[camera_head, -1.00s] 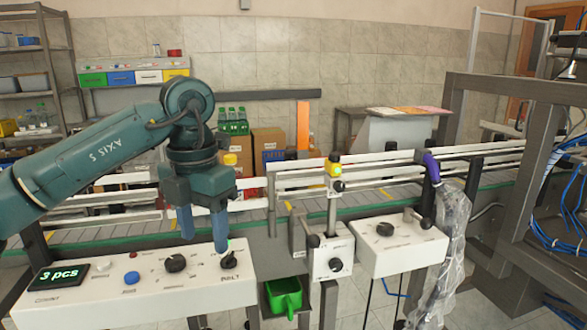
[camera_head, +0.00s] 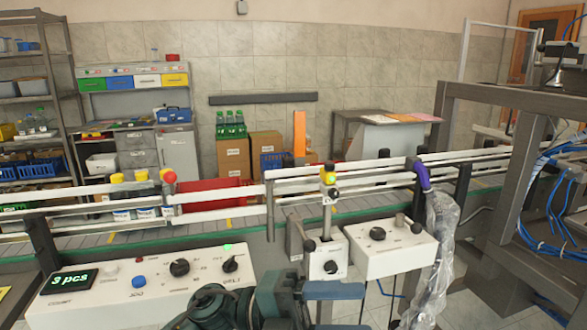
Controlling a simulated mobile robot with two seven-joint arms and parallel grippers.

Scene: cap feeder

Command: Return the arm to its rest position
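My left arm shows at the bottom centre, low in front of the control panels. Its teal gripper (camera_head: 362,308) points to the right, with one finger in full view and the other at the bottom edge, apart from it. Nothing shows between the fingers. It is clear of the left control panel (camera_head: 110,305), which has a "3 pcs" display, a blue button and dark knobs. My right gripper is not in view.
The conveyor (camera_head: 230,226) with white rails runs across behind the panels. Several yellow-capped bottles (camera_head: 118,190) and one red-capped bottle (camera_head: 168,190) stand on it at left. A dark frame (camera_head: 522,160) stands at right.

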